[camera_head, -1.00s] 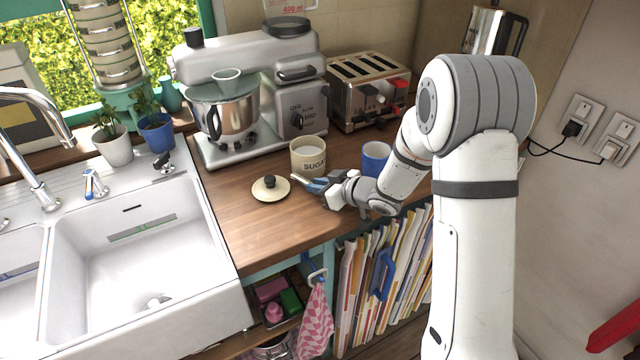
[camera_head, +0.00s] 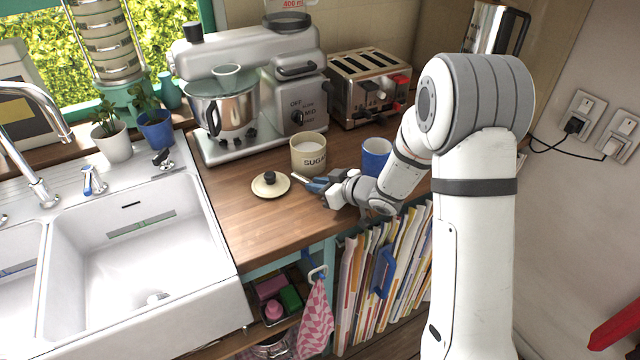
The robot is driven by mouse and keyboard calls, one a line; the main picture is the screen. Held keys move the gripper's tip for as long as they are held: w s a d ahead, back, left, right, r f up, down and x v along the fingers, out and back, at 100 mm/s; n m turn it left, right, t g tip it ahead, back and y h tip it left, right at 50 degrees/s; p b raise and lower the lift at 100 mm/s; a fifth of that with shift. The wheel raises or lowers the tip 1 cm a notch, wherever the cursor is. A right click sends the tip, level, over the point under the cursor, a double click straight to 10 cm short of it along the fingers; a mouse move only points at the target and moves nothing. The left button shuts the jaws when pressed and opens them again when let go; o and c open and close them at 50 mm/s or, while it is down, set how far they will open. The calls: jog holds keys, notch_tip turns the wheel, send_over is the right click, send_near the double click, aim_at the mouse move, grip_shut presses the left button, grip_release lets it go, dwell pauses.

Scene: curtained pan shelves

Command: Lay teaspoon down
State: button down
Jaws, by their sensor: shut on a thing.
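My gripper (camera_head: 318,186) is low over the wooden counter (camera_head: 255,228), just in front of the cream sugar pot (camera_head: 309,150). It is shut on the teaspoon (camera_head: 299,177), of which only a small pale end shows at the left of the fingertips. The rest of the spoon is hidden by the fingers. I cannot tell whether the spoon touches the counter. The pot stands open with white sugar inside. Its lid (camera_head: 270,185), cream with a dark knob, lies on the counter to the left of my gripper.
A blue mug (camera_head: 375,157) stands close behind my wrist. A stand mixer (camera_head: 245,95) and a toaster (camera_head: 368,88) stand at the back. The white sink (camera_head: 150,245) is to the left. The counter in front of the lid is clear up to its front edge.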

jog(key=c, duration=1.3)
grip_release()
jog(key=v, duration=0.7)
jog(key=shift+s+d+b, duration=0.15)
jog(key=shift+d+b, duration=0.15)
jog(key=shift+b, duration=0.05)
jog(key=shift+w+d+r, duration=0.2)
jog(key=shift+d+r, duration=0.1)
jog(key=s+d+r+m+t+h, duration=0.1)
jog(key=s+d+r+m+h, duration=0.25)
jog(key=d+h, duration=0.35)
jog(key=s+d+r+m+t+h, duration=0.15)
jog(key=d+r+m+h, duration=0.3)
jog(key=d, duration=0.45)
jog(key=s+m+g, duration=0.1)
jog(key=s+g, duration=0.1)
jog(key=s, duration=0.5)
jog(key=s+m+g, duration=0.1)
jog(key=s+g, duration=0.1)
jog(key=s, duration=0.5)
jog(key=s+a+r+m+g, duration=0.1)
jog(key=s+g, duration=0.2)
jog(key=s, duration=0.4)
jog(key=shift+s, duration=0.1)
